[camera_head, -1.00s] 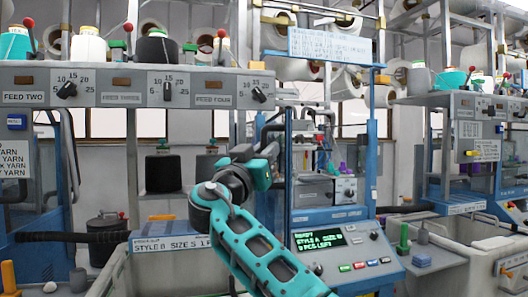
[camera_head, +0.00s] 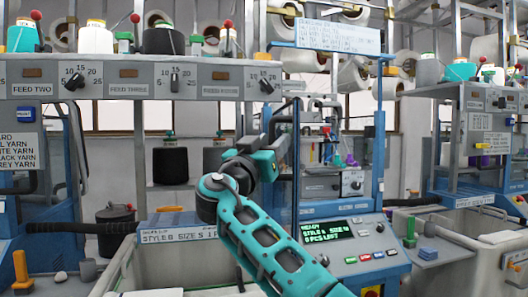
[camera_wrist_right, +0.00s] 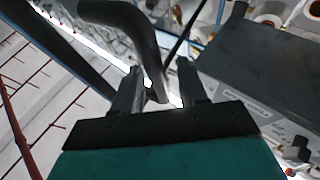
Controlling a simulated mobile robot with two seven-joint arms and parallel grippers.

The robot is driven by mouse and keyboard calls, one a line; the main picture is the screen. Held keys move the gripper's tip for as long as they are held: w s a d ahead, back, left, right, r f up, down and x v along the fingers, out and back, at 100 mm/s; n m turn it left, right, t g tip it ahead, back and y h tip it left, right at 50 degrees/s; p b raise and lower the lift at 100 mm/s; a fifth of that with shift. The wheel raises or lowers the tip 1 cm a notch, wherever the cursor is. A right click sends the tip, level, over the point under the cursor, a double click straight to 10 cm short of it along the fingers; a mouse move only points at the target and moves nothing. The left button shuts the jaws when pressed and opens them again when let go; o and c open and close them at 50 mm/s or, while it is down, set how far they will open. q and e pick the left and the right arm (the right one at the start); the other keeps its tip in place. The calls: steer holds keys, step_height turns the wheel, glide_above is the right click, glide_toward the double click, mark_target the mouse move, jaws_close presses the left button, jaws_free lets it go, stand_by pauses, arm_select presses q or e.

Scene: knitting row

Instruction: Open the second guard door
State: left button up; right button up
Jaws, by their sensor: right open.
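The middle machine has a blue-framed guard (camera_head: 379,150) that stands upright above its control panel (camera_head: 345,240). I cannot tell for sure which part of it is the door leaf, and no gap shows. A dark bent handle bar shows by the frame's left side, partly behind my arm. My right gripper (camera_head: 278,135) is up at this left side, seen from behind, its fingers small and dark. In the right wrist view, the gripper (camera_wrist_right: 160,88) is open, and the dark handle bar (camera_wrist_right: 148,45) reaches down between its two fingers. Whether they touch is unclear. My left gripper is out of view.
A grey beam with feed knobs (camera_head: 174,80) and yarn cones runs across the upper left. A bin labelled STYLE B (camera_head: 178,236) is below left of the arm. Another machine (camera_head: 480,130) and a pale bin (camera_head: 470,235) stand at right.

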steer(key=b+v, duration=0.3)
steer(key=v, duration=0.9)
steer(key=shift+s, duration=0.35)
steer(key=shift+a+f, duration=0.1)
steer(key=shift+a, duration=0.05)
steer(key=shift+c, duration=0.4)
